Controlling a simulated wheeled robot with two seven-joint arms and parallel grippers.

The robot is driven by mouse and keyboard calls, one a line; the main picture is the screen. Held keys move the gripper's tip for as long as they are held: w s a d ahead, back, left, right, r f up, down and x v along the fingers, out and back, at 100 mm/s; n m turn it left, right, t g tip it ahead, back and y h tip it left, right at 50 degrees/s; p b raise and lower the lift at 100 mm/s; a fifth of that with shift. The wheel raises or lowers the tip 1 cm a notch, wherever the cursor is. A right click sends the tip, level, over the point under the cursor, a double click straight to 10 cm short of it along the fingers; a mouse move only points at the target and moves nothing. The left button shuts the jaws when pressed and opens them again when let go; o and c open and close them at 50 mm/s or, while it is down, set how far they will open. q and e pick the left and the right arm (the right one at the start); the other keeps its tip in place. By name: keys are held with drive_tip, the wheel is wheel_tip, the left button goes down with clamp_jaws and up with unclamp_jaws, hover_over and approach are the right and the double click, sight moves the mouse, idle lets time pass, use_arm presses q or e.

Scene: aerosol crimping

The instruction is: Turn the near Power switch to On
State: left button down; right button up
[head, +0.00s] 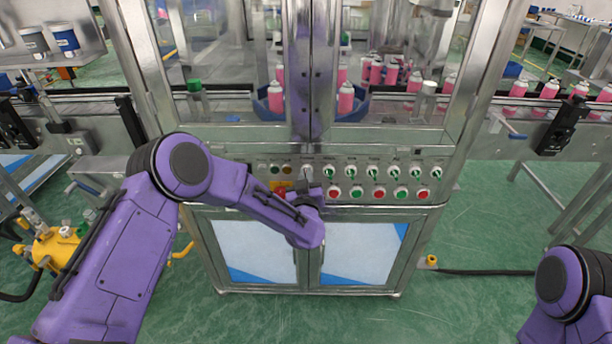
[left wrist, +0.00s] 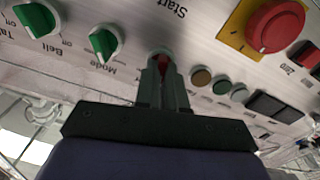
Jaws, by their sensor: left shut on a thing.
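The control panel (head: 255,170) runs across the front of the machine below the glass doors. My left gripper (head: 306,182) is at this panel, right of the red stop button. In the left wrist view my left gripper (left wrist: 163,72) is shut on a switch knob (left wrist: 161,55); a red part of it shows between the fingertips. The fingers cover most of this knob, so its pointer direction and its label cannot be read. Green knobs labelled Mode (left wrist: 104,43) and Belt (left wrist: 40,18) sit beside it. My right gripper is out of view.
A large red stop button (left wrist: 274,26) on a yellow plate is close to the gripped knob. Small round lamps (left wrist: 201,77) are also near. Further knobs (head: 373,173) and push buttons (head: 379,193) line the panel to the right. Cabinet doors (head: 360,245) lie below.

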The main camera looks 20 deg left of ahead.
use_arm(q)
drive_tip(key=shift+d+m, duration=0.2)
drive_tip(key=shift+m, duration=4.1)
drive_tip(key=shift+f, duration=0.1)
drive_tip(key=c, duration=1.2)
unclamp_jaws()
drive_tip(key=p+v, duration=0.4)
drive_tip(key=v, duration=0.6)
drive_tip(key=shift+s+p, duration=0.25)
drive_tip(key=shift+p, duration=0.1)
